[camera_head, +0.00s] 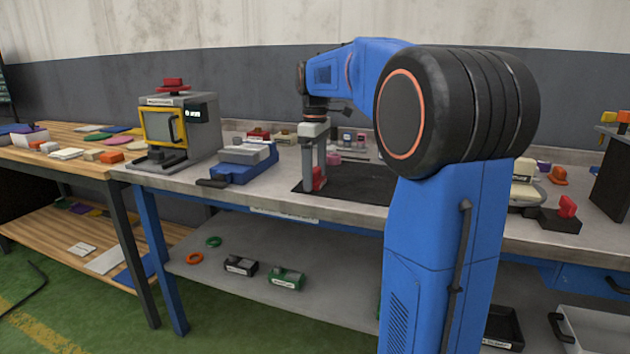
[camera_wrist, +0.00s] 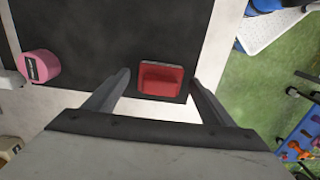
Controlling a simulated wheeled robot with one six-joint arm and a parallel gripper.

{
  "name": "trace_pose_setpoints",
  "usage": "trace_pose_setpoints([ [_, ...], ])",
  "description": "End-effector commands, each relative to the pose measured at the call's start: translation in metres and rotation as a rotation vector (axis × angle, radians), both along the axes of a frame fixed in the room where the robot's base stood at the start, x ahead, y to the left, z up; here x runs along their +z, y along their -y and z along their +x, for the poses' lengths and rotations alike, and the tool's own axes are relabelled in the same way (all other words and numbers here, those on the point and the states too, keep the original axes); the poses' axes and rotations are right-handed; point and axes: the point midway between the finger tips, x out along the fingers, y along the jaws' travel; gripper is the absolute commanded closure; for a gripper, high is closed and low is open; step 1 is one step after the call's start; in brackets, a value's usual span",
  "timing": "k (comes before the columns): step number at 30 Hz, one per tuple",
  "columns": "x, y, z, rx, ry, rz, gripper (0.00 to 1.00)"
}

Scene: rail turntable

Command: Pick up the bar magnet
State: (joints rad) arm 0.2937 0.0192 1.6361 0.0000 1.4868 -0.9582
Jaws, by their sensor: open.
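A red block-shaped piece with a thin grey edge, which I take to be the bar magnet (camera_wrist: 161,80), lies near the edge of the black mat (camera_wrist: 110,35). In the head view the red piece (camera_head: 319,178) shows low beside the fingers, partly hidden by them. My gripper (camera_wrist: 160,77) is open and points down over it. One finger is on each side of the red piece in the wrist view, with a gap on both sides. I cannot tell whether the fingertips touch the mat.
A pink cylinder (camera_wrist: 40,66) stands at the mat's left in the wrist view. A grey machine with a yellow frame (camera_head: 178,128) and a blue-grey device (camera_head: 245,162) stand left on the bench. A black block with a red top (camera_head: 564,214) stands right. Most of the mat is bare.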

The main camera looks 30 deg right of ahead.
Motion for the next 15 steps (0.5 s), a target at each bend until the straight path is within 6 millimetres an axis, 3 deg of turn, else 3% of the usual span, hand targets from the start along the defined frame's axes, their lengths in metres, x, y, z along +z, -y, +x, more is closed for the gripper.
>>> trace_pose_setpoints([
  [8, -0.0037, 0.0000, 0.0001, 0.000, 0.001, 0.000, 0.23],
  [15, -0.0036, 0.0002, 0.0001, 0.000, 0.001, -0.001, 0.73],
])
